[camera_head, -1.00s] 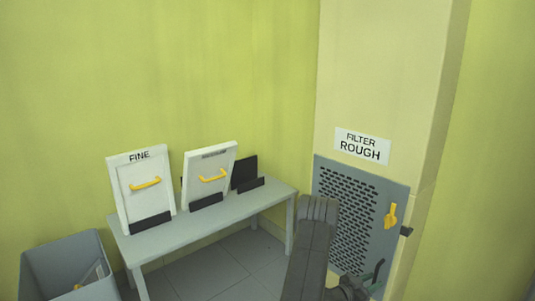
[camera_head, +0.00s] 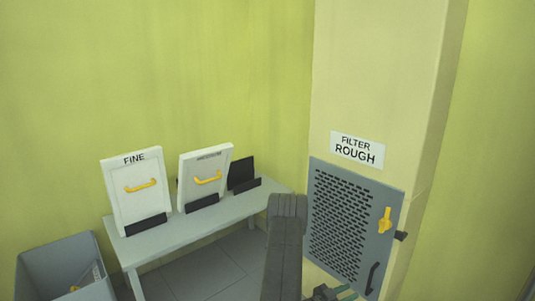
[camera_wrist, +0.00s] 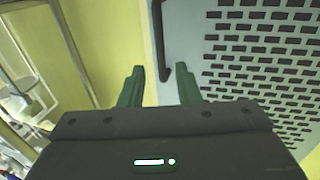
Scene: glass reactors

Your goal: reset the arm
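My gripper (camera_wrist: 160,88) shows in the wrist view with its two green fingers spread apart and nothing between them. It is in front of the grey perforated filter door (camera_wrist: 240,60). The door's dark bar handle (camera_wrist: 158,40) appears just beyond the fingers, apart from them as far as I can tell. In the head view my dark arm link rises at the lower middle, and only a bit of green gripper shows at the bottom edge. The grey door (camera_head: 340,225) is shut, with a yellow latch (camera_head: 385,219) and a dark handle (camera_head: 372,278).
A "FILTER ROUGH" sign (camera_head: 357,149) is above the door on the cream column. A grey bench (camera_head: 215,215) at left holds a white "FINE" panel (camera_head: 138,205) and a second white panel (camera_head: 205,192) in dark holders. A grey bin (camera_head: 68,262) stands at lower left.

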